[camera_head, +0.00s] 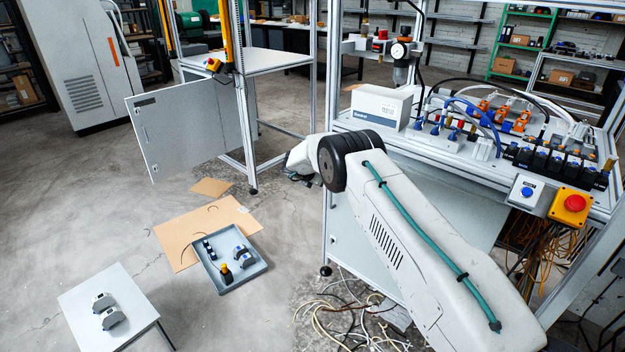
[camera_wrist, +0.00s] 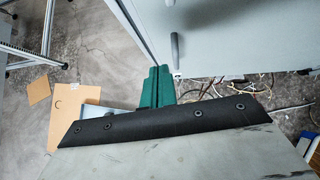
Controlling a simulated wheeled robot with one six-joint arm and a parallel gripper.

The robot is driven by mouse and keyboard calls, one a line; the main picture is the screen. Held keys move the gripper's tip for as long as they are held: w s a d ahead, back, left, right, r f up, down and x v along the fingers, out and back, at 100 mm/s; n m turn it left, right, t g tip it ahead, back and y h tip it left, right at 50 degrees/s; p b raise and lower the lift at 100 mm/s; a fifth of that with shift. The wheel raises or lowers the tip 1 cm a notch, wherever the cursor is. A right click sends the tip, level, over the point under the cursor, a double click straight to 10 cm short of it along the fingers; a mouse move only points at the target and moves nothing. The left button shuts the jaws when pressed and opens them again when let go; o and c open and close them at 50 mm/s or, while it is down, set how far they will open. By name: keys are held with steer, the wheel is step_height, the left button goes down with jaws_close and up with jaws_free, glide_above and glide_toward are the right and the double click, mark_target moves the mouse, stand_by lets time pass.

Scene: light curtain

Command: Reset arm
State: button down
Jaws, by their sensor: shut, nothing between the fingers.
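My arm reaches from the lower right of the head view to its wrist end (camera_head: 302,163), in front of the workbench frame. The fingers are too small and partly hidden there to make out. In the wrist view my gripper (camera_wrist: 158,82) shows as two green fingers pressed together, with nothing between them. They stand apart from the grey cabinet panel (camera_wrist: 235,35) at the upper right. A yellow light curtain bar (camera_head: 229,35) stands upright on the frame at the back left of the head view.
The workbench (camera_head: 450,165) holds cables, connectors and a red stop button (camera_head: 575,203). An open grey door (camera_head: 190,128) juts out at left. A grey tray (camera_head: 242,283) lies on cardboard (camera_head: 185,232). A small table (camera_head: 85,300) stands front left. Loose cables (camera_head: 345,325) litter the floor.

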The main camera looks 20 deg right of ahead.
steer(key=s+a+r+n+t+y, duration=0.2)
steer(key=a+r+n+t+y, duration=0.3)
steer(key=a+n, duration=0.85)
steer(key=s+a+r+n+g+y, duration=0.2)
steer(key=s+r+n+y, duration=0.1)
steer(key=s+r+n, duration=0.5)
steer(key=s+a+r+n+g+y, duration=0.2)
steer(key=s+a+r+n+y, duration=0.15)
steer(key=s+r+n, duration=0.45)
steer(key=s+d+r+n+g+h, duration=0.1)
steer(key=s+d+r+n, duration=0.4)
steer(key=s, duration=1.2)
steer(key=s+d+r+n+g+h, duration=0.2)
steer(key=s+d+r+n, duration=0.3)
steer(key=s, duration=1.2)
steer(key=s+d+r+n+g+h, duration=0.1)
steer(key=s+d+r+n, duration=0.4)
steer(key=s, duration=1.3)
steer(key=shift+d+r+n+g, duration=0.2)
steer(key=shift+d+n+g, duration=0.15)
steer(key=shift+n+g, duration=0.4)
steer(key=shift+s+h, duration=0.1)
steer(key=shift+h, duration=0.15)
